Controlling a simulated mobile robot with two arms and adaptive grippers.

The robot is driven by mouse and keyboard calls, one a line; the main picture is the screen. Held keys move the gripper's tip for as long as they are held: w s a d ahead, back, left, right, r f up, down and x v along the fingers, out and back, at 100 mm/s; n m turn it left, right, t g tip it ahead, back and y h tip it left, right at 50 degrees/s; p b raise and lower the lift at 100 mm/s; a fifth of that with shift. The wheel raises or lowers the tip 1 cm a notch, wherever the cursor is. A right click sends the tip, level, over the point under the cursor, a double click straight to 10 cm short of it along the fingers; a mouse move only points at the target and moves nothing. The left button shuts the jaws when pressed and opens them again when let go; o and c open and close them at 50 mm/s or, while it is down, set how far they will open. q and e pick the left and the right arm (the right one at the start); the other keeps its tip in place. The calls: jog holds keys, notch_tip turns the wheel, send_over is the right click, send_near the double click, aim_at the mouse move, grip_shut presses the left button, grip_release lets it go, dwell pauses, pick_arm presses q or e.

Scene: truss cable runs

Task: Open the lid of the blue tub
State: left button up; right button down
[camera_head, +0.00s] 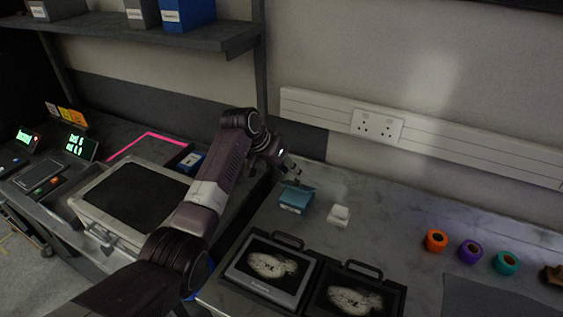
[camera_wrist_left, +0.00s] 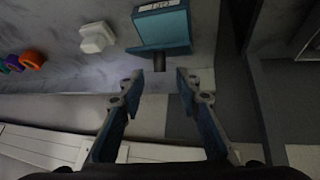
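The small blue tub (camera_head: 294,201) stands on the grey bench top near the back wall, right of the shelf post. Its blue lid (camera_head: 299,186) shows at the top, under my left gripper (camera_head: 290,175); I cannot tell for sure how far the lid is raised. In the left wrist view, the tub (camera_wrist_left: 165,28) has a white label, and a dark tab (camera_wrist_left: 160,62) sticks out at its near edge. My left gripper (camera_wrist_left: 157,80) is open there, its fingertips on either side of the tab's line, with nothing between them. My right gripper is out of view.
A white block (camera_head: 338,215) stands right of the tub. Two dark framed panels (camera_head: 268,268) with handles lie in front. Orange (camera_head: 436,240), purple (camera_head: 470,251) and teal (camera_head: 506,262) rolls stand to the right. A grey case (camera_head: 95,203) lies left of my arm.

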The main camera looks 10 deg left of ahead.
pick_arm(q)
jog(key=v, duration=0.5)
jog(key=shift+s+a+r, duration=0.15)
jog(key=shift+r, duration=0.2)
jog(key=shift+c, duration=0.3)
